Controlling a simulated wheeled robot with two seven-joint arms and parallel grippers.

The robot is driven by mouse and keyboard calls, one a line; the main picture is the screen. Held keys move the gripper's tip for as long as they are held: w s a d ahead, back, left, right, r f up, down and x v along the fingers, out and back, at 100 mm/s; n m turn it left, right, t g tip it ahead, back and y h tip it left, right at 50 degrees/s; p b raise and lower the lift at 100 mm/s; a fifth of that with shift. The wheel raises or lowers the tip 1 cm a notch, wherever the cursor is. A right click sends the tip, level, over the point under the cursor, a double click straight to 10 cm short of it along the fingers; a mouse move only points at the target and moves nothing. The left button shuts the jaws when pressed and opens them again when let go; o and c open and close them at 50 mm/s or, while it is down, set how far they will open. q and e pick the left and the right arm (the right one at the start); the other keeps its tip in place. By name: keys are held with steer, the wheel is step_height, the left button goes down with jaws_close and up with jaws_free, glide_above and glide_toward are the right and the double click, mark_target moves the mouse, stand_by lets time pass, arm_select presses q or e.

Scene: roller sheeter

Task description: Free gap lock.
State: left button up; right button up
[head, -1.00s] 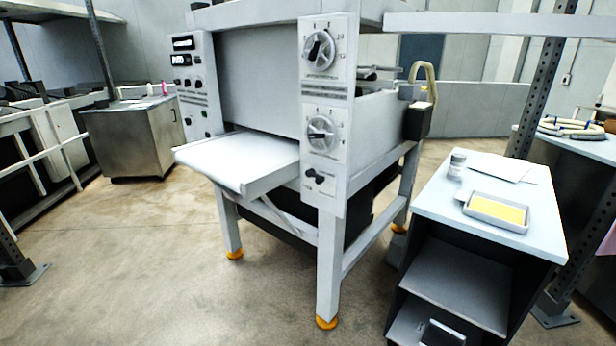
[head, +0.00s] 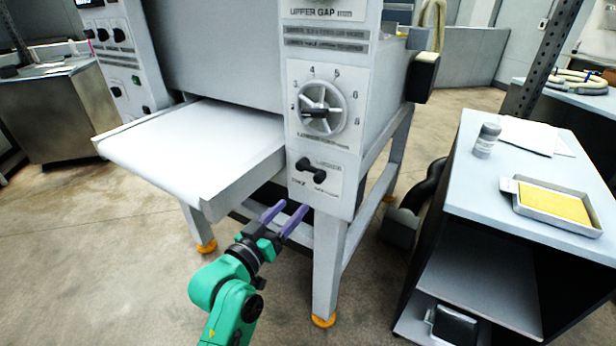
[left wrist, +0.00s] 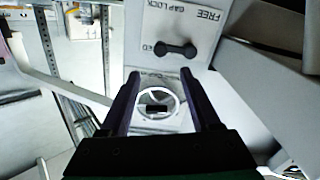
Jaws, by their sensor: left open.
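The gap lock (head: 311,170) is a short black lever with rounded ends on a white plate, below the lower gap dial (head: 318,108) on the sheeter's front post. In the head view it slants down to the right. The left wrist view shows the lever (left wrist: 176,49) upside down, with "FREE" and "GAP LOCK" lettering beside it. My left gripper (head: 288,209), with purple fingers, is open and empty, just below and left of the lever and apart from it. The wrist view also shows its fingers (left wrist: 160,75). My right gripper is not in view.
The sheeter's white feed table (head: 200,150) juts out left of the lever post. A side table (head: 490,200) at right holds a grey jar (head: 485,140), papers and a tray (head: 548,205) with yellow contents. Floor in front is open.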

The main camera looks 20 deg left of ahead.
arm_select(q)
glide_toward(317, 181)
steer(key=x, duration=0.2)
steer(key=p+x, duration=0.1)
steer(key=x, duration=0.6)
steer(key=shift+w+r+p, duration=0.1)
steer(key=shift+p, duration=0.2)
steer(key=shift+w+d, duration=0.1)
steer(key=shift+w, duration=0.1)
jaws_close()
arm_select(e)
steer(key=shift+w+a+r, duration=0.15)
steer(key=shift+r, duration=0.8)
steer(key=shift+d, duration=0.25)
